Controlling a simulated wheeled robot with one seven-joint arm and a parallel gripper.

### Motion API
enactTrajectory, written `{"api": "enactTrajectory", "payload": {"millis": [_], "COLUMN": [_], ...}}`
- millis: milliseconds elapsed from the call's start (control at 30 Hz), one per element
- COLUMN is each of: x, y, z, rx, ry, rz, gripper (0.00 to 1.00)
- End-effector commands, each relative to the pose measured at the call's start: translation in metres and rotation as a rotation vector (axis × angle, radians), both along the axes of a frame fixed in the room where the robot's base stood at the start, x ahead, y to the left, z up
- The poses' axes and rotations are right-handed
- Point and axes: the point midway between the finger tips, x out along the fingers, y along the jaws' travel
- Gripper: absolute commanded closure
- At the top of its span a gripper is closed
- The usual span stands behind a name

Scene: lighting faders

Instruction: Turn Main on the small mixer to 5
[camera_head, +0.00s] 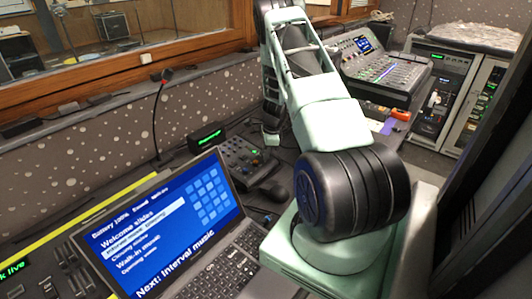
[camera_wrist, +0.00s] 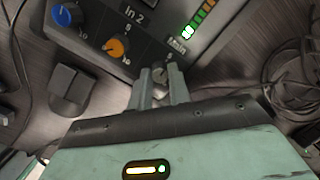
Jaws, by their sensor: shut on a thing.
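The small mixer (camera_head: 240,158) sits on the desk behind the laptop in the head view. In the wrist view its dark panel (camera_wrist: 90,32) fills the top, with a blue knob (camera_wrist: 67,16), an orange knob (camera_wrist: 115,48) under the label In 2, and a lit level meter beside the label Main (camera_wrist: 177,46). A grey knob (camera_wrist: 160,71) sits just below that label. My gripper (camera_wrist: 161,80) is shut on this Main knob, and the fingers hide part of its scale. Its pointer reading cannot be made out. In the head view my gripper (camera_head: 271,136) is small at the mixer's right end.
An open laptop (camera_head: 165,225) stands in front of the mixer, with a mouse (camera_head: 275,189) beside it. A gooseneck microphone (camera_head: 157,120) rises behind. A larger console (camera_head: 380,72) is at the back right. Loose cables (camera_wrist: 280,75) lie right of the mixer.

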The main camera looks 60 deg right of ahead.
Motion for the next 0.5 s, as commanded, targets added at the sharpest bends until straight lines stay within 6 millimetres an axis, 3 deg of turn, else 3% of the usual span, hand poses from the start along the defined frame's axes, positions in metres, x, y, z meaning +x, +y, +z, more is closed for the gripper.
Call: {"api": "enactTrajectory", "payload": {"millis": [500], "x": [0.0007], "y": [-0.0002], "z": [0.0009], "rx": [0.003], "ry": [-0.002], "rz": [-0.042], "gripper": [1.0]}}
